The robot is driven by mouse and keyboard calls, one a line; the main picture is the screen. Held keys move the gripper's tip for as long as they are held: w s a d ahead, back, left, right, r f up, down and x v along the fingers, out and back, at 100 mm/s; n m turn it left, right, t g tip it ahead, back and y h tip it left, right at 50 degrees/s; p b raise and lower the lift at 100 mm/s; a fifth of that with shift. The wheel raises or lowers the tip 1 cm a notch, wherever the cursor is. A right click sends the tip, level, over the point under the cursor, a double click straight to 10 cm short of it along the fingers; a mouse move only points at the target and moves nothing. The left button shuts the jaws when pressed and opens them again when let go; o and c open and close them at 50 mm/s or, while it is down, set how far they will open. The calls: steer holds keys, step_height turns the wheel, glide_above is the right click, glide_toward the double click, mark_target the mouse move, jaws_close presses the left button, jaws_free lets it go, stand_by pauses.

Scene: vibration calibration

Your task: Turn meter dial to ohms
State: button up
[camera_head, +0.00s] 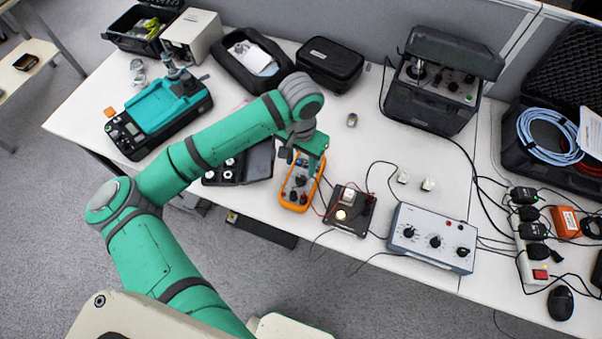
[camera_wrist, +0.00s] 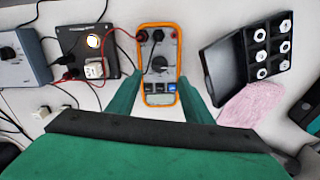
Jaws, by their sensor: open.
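The orange multimeter (camera_head: 301,181) lies on the white table beneath my gripper in the head view. The dial's pointer is too small to read. My gripper (camera_wrist: 160,88) is open, with one green finger on each side of the meter's lower part. The fingers look apart from the dial; I cannot tell whether they touch the case. In the head view my gripper (camera_head: 304,160) partly hides the meter's upper end.
A black box with a lit round button (camera_head: 341,214) stands right of the meter, joined by leads. A grey knob box (camera_head: 433,238) lies further right. An open black case of round fittings (camera_head: 259,163) is close on the left. A pink cloth (camera_wrist: 254,106) lies beside it.

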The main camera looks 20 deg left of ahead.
mark_target(301, 177)
step_height(301, 177, down, 8)
steer(key=shift+r, duration=0.2)
steer(key=c, duration=1.1)
